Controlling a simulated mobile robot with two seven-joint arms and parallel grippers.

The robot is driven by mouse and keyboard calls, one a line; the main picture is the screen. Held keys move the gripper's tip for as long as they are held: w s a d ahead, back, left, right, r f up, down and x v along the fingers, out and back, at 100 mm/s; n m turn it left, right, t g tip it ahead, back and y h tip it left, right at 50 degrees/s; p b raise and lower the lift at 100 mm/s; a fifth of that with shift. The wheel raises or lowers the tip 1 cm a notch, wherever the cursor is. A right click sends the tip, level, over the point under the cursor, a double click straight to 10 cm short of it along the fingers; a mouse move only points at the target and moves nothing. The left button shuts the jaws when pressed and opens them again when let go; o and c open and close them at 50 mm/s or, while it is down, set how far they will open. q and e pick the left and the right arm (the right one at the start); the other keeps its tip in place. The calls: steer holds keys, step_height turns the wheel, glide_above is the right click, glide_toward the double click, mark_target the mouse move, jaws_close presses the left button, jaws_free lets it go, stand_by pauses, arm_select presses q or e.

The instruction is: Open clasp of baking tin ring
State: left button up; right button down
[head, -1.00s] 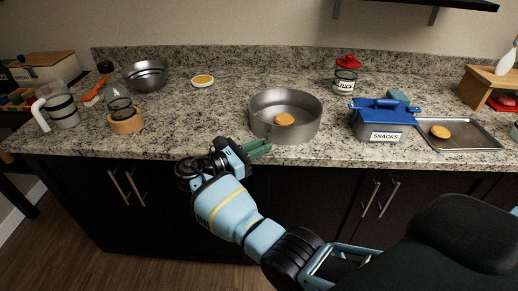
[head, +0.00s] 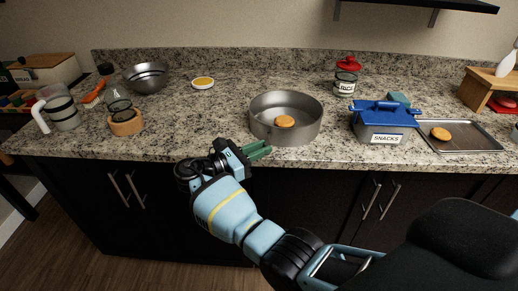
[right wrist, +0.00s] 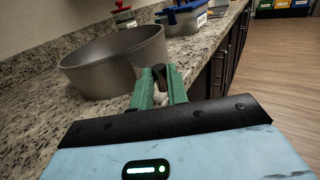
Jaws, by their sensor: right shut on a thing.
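The baking tin ring (head: 303,128) is a round grey metal ring on the granite counter near its front edge, with a round orange-brown biscuit (head: 285,122) inside it. My right gripper (head: 260,150) is at the ring's front left side. In the right wrist view, its green fingers (right wrist: 159,88) are closed on a small dark grey piece, the clasp (right wrist: 160,73), beside the ring's wall (right wrist: 118,68). The fingers hide most of the clasp, so I cannot tell whether it is open. My left gripper is not in view.
A grey box with a blue lid (head: 383,122), labelled SNACKS, stands right of the ring. Beyond it is a metal tray (head: 470,145) with another biscuit. A steel bowl (head: 147,80), a wooden-based jar (head: 126,124) and a mug (head: 62,113) stand left.

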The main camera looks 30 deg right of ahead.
stand_by(0.3)
steer(key=c, duration=1.4)
jaws_free()
steer(key=shift+o, duration=0.2)
